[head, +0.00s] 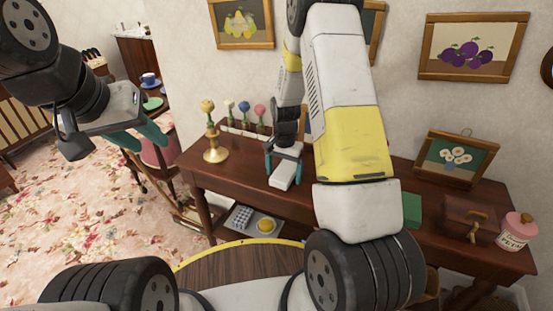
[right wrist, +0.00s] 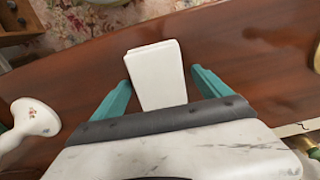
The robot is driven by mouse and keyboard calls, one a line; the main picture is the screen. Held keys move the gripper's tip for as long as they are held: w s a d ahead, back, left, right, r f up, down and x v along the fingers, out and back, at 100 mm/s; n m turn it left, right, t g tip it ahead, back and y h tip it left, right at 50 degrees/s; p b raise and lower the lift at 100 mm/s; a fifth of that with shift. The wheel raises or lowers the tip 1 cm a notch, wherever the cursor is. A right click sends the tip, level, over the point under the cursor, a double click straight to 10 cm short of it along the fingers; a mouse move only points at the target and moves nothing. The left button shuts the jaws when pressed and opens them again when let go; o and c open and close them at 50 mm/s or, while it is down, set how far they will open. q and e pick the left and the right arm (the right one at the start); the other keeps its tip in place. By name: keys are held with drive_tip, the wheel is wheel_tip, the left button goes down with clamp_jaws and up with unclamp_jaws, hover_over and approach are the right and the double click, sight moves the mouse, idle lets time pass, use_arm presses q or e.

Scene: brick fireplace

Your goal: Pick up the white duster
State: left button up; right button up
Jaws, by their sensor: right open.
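The white duster (right wrist: 157,75), a plain white block, lies on the brown wooden table. It also shows in the head view (head: 284,177) near the table's front edge. My right gripper (right wrist: 158,82) has its teal fingers on either side of the duster, jaws open. The left finger is close to the block, and a small gap shows at the right finger. I cannot tell whether either touches. The duster's near end reaches the gripper's dark palm edge. My left gripper (head: 141,142) is raised at the left, away from the table, with its teal fingers apart and empty.
A brass candlestick (head: 215,153) stands left of the duster, with several coloured flowers behind. A white floral-patterned piece (right wrist: 35,118) is left in the wrist view. A green box (head: 411,209), a brown box (head: 468,217) and a pink jar (head: 517,231) stand to the right.

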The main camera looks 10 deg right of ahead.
sight(283, 173)
drive_tip(key=c, duration=1.5)
drive_tip(key=shift+o, duration=0.2)
drive_tip(key=shift+r, duration=0.1)
drive_tip(key=shift+r, duration=0.8)
drive_tip(key=shift+s+a+r, duration=0.15)
drive_tip(key=shift+a+r, duration=0.05)
drive_tip(key=shift+r, duration=0.85)
drive_tip(key=s+a+r, duration=0.1)
drive_tip(key=s+a, duration=0.7)
drive_tip(key=s, duration=0.5)
drive_tip(key=shift+a, duration=0.35)
drive_tip(key=shift+r, duration=0.1)
